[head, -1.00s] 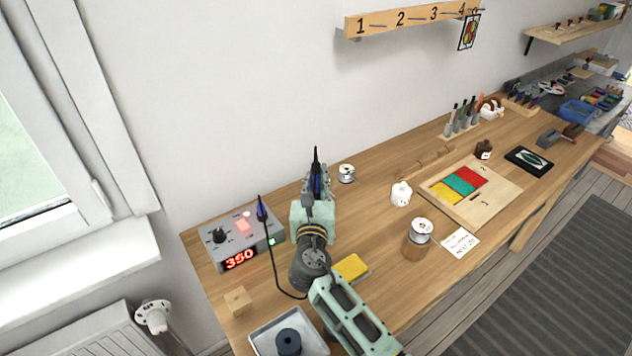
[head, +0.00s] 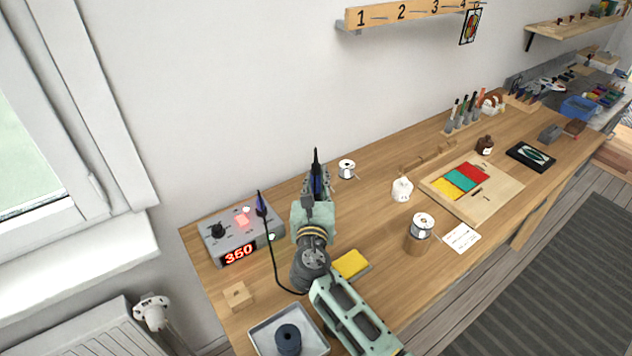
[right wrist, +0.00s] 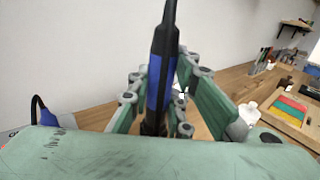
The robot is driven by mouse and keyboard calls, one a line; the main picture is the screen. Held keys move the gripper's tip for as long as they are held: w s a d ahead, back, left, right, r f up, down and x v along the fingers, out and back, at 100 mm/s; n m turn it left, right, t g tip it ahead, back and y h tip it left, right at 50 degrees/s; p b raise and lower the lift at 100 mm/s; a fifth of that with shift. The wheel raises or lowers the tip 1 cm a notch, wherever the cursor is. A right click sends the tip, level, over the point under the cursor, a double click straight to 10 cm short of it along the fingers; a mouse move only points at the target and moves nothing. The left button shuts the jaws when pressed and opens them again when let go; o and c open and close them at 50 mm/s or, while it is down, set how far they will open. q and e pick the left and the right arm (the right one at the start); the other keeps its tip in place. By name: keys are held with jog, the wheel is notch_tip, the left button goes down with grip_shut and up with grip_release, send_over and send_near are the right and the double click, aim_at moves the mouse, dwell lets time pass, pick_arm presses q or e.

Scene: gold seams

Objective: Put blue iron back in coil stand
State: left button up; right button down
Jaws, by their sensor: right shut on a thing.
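The blue iron (head: 317,178), with a blue and black handle, stands upright in my right gripper (head: 317,188). In the right wrist view the iron (right wrist: 160,80) rises between the fingers of my right gripper (right wrist: 158,105), which are shut on it. Its lower end is hidden behind the gripper body. I cannot make out the coil stand; my right arm covers part of the bench. My left gripper is not in view.
The grey station (head: 228,233) with a red lit display is left of my gripper. A yellow sponge (head: 350,264) lies right of my arm. A metal tray (head: 262,338), a wooden block (head: 237,296), a white pot (head: 402,190) and a solder spool (head: 346,168) are around it.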

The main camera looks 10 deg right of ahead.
aim_at(316, 165)
jog(key=shift+f+b, duration=0.3)
jog(key=shift+f, duration=0.2)
jog(key=c, duration=1.5)
grip_release()
jog(key=shift+c, duration=0.2)
jog(key=shift+o, duration=0.3)
jog(key=o, duration=0.4)
jog(key=shift+o, duration=0.2)
notch_tip(316, 165, up, 7)
jog(key=p, duration=0.7)
